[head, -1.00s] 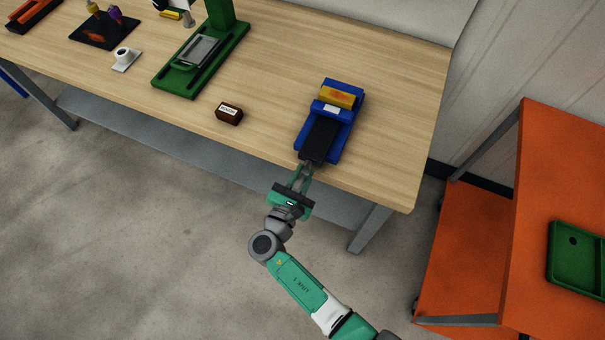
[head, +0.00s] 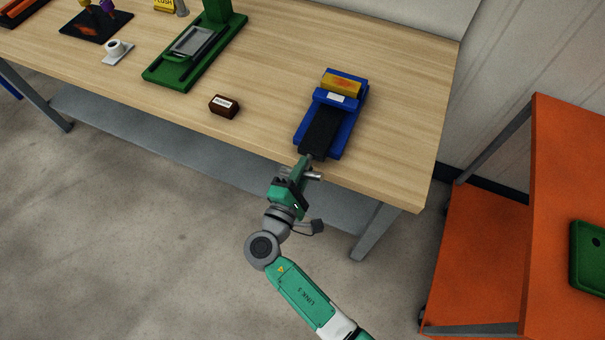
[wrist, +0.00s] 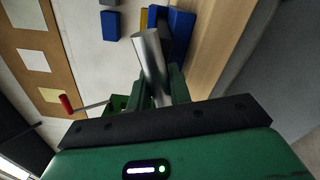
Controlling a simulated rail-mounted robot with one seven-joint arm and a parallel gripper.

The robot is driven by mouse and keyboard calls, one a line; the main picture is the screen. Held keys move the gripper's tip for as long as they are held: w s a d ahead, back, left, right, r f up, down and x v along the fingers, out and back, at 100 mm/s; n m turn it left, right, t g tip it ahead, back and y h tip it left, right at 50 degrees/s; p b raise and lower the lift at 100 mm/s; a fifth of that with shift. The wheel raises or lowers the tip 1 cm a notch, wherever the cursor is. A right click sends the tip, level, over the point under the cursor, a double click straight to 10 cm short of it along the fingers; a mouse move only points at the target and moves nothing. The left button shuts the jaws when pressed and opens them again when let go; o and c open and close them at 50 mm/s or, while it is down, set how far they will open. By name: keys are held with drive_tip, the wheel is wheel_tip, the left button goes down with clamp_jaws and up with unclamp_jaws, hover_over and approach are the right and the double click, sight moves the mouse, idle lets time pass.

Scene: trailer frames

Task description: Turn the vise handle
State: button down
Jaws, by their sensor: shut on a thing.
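The blue vise (head: 348,122) with its black slide (head: 321,132) sits on the right part of the wooden bench, its handle end at the front edge. The vise handle is a silver bar (head: 313,175) sticking out in front of the slide. My gripper (head: 304,167) is at this handle, just off the bench edge, and shut on it. In the wrist view the handle (wrist: 150,55) runs slanted between the green fingers (wrist: 157,84), with blue vise parts (wrist: 180,32) behind. The fingers partly hide the handle in the head view.
A small dark-brown labelled block (head: 224,106) lies left of the vise. An orange cart (head: 565,180) with a green tray (head: 590,255) stands at the right. Floor in front is clear.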

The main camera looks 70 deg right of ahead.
drive_tip(key=m+b, duration=0.5)
drive_tip(key=shift+f+m, duration=0.15)
drive_tip(key=shift+m, duration=0.15)
drive_tip(key=shift+r+m+b, duration=0.2)
drive_tip(key=shift+m+b, duration=1.45)
drive_tip(key=shift+m, duration=0.05)
drive_tip(key=c, duration=1.2)
unclamp_jaws()
drive_tip(key=shift+c, duration=0.2)
drive_tip(key=a+p, duration=0.1)
drive_tip(key=a, duration=0.6)
drive_tip(key=shift+w+a, duration=0.2)
drive_tip(key=shift+a, duration=0.2)
